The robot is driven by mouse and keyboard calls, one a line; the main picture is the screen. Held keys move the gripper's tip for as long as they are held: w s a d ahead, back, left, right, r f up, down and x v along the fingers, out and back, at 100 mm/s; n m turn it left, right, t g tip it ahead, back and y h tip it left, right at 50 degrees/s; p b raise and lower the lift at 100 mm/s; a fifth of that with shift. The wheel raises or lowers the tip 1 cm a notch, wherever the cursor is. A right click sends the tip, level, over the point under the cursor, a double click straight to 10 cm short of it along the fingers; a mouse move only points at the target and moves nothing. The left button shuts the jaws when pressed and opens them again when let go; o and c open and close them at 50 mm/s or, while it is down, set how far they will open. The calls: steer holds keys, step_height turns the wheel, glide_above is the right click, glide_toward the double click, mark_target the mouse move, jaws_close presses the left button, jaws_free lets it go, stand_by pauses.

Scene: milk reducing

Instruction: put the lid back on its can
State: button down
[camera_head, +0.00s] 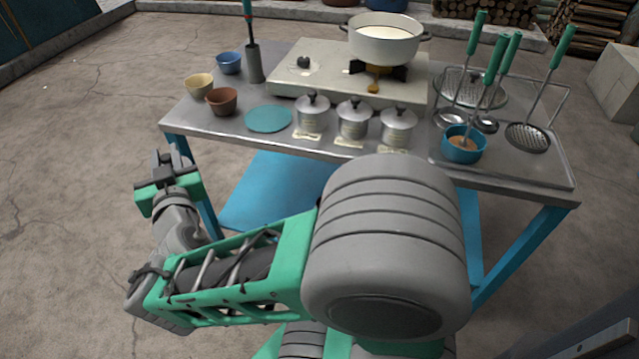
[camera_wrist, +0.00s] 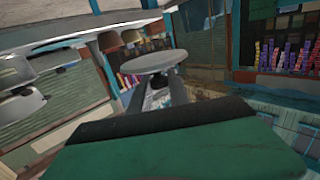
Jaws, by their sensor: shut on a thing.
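In the wrist view, which looks upside down, my fingers (camera_wrist: 159,88) close on the dark knob of a pale round lid (camera_wrist: 153,62). The lid is clear of the table; it is too small to make out in the head view. Three metal cans with pale labels stand in a row near the table's front edge: a left can (camera_head: 311,117), a middle can (camera_head: 353,121) and a right can (camera_head: 397,129). A dark knob shows on top of each.
A teal round mat (camera_head: 268,119) lies left of the cans. Brown (camera_head: 221,101), cream (camera_head: 198,86) and blue (camera_head: 229,63) bowls stand farther left. Behind is a stove (camera_head: 320,84) with a white pot (camera_head: 385,45). Ladles and a teal bowl (camera_head: 461,150) occupy the right.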

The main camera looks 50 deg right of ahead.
steer(key=s+d+f+m+g+h+b, duration=0.3)
steer(key=s+d+f+g+b, duration=0.15)
steer(key=d+f, duration=0.8)
steer(key=s+d+f+m+g+h+b, duration=0.35)
steer(key=s+d+f, duration=0.25)
steer(key=d+f, duration=0.65)
steer(key=s+d+f+m+g+h+b, duration=0.35)
steer(key=s+d+f, duration=0.25)
steer(key=d+f, duration=0.65)
steer(key=w+d+r+n+t+y+b, duration=0.1)
steer(key=w+d+r+n+t+b, duration=0.2)
steer(key=w, duration=0.6)
steer(key=shift+m+g, duration=0.25)
steer(key=shift+m, duration=0.45)
steer(key=shift+s+d+f+b, duration=0.15)
steer(key=shift+f+b, duration=0.65)
steer(key=shift+f, duration=1.05)
steer(key=shift+s+d+f+b, duration=0.15)
steer(key=shift+f+b, duration=0.6)
steer(key=shift+f, duration=1.05)
steer(key=shift+f+b, duration=0.65)
steer(key=shift+b, duration=0.1)
steer(key=c, duration=1.1)
jaws_free()
steer(key=shift+c, duration=0.2)
